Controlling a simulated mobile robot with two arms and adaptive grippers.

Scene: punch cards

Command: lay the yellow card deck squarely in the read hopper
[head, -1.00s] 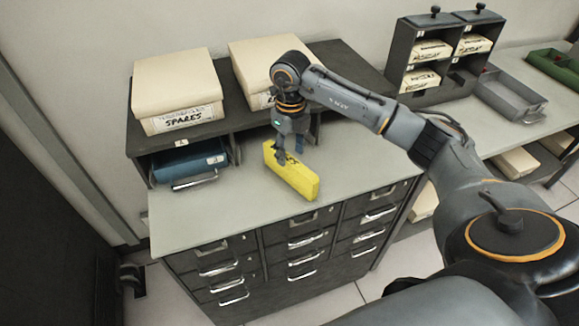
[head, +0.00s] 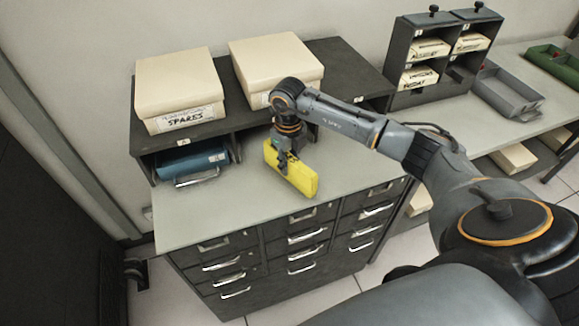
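The yellow card deck (head: 298,178) stands on its long edge on the grey top of the drawer cabinet, set at a slant. My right gripper (head: 284,166) reaches down over the deck's far left part. One finger lies against the deck's near broad face; the other is mostly hidden behind the deck. I cannot tell whether the fingers are closed tight on it. The deck appears to rest on the cabinet top. No read hopper can be made out in this view. My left gripper is out of view.
Cream boxes, one marked SPARES (head: 180,90), sit on a dark shelf behind the deck. A blue binder (head: 190,163) lies under it. A pigeonhole rack (head: 398,70), a grey tray (head: 508,92) and a green tray (head: 553,63) stand right. The cabinet top (head: 215,215) is clear left of the deck.

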